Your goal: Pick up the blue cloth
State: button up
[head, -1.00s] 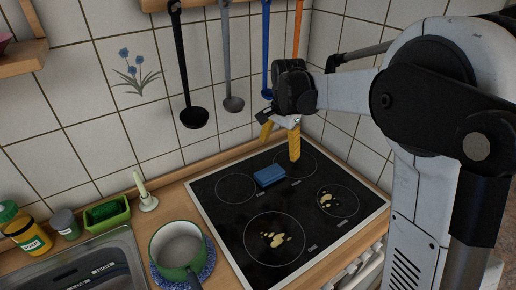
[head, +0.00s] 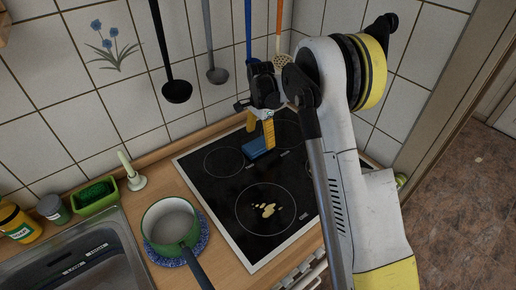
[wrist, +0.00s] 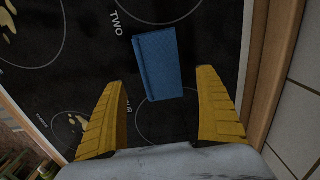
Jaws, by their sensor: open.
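The blue cloth (head: 256,148) lies folded on the black stovetop, between the rear burner rings. In the wrist view the cloth (wrist: 158,66) is a flat blue rectangle just beyond the fingertips, roughly centred between the two fingers. My gripper (head: 260,128) has yellow fingers and hangs over the back of the stovetop, close to the cloth; it partly overlaps the cloth in the head view. In the wrist view my gripper (wrist: 162,78) is open with nothing between its fingers. The exact height of the fingertips above the cloth cannot be told.
The black stovetop (head: 225,188) has yellowish spills on its front burner. A green pot (head: 168,226) stands on a blue mat left of it. Utensils, including a black ladle (head: 177,90), hang on the tiled wall behind. A sink (head: 75,265) is at the lower left.

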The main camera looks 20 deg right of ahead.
aim_at(260, 143)
notch_tip(260, 143, down, 4)
jog(key=shift+w+b, duration=0.15)
jog(key=shift+b, duration=0.35)
jog(key=c, duration=1.1)
jog(key=shift+c, duration=0.4)
jog(key=shift+r, duration=0.5)
jog(key=r+p, duration=0.1)
jog(key=r, duration=0.3)
jog(key=shift+s+d+p, duration=0.2)
jog(key=shift+d+p, duration=0.15)
jog(key=shift+d, duration=0.05)
jog(key=s+d+r+p, duration=0.2)
jog(key=s+d+r, duration=0.3)
jog(key=d, duration=0.4)
jog(key=shift+s+d+r, duration=0.2)
jog(key=shift+s+r, duration=0.05)
jog(key=shift+r, duration=0.3)
